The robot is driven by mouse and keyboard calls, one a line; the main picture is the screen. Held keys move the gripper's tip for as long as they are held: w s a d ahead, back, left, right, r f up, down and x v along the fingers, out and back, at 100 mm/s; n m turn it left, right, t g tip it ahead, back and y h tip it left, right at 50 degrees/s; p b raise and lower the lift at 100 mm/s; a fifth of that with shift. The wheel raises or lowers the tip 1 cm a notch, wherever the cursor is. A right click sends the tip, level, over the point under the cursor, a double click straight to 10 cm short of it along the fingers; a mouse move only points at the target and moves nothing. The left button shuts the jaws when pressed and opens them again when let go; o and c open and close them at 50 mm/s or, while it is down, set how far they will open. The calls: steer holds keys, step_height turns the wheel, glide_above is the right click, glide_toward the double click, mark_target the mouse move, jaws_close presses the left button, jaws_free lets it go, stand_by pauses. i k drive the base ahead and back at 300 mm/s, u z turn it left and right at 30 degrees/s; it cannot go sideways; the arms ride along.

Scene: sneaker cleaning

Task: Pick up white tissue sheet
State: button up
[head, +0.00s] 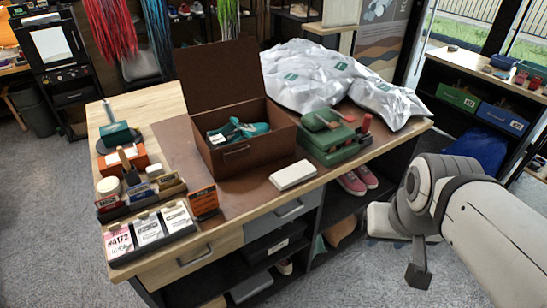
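A white flat rectangular block (293,175) lies on the table's front edge area, right of the open brown box. It is the closest match to a white tissue sheet, but I cannot tell whether it is a sheet, a stack or a solid block. My gripper (418,275) hangs at the end of my arm on the right, off the front right side of the table and apart from the white block. Its fingers are too small and dark to tell whether they are open or shut.
The brown box (235,157) holds a teal shoe (240,130). A green case (328,140) stands right of it, with white bags (315,78) behind. Small boxes and cards crowd the table's left end. Pink shoes (357,181) sit on a shelf below.

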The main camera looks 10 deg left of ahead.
mark_target(287, 177)
steer(key=u, duration=0.15)
steer(key=i, duration=1)
steer(key=u, duration=0.05)
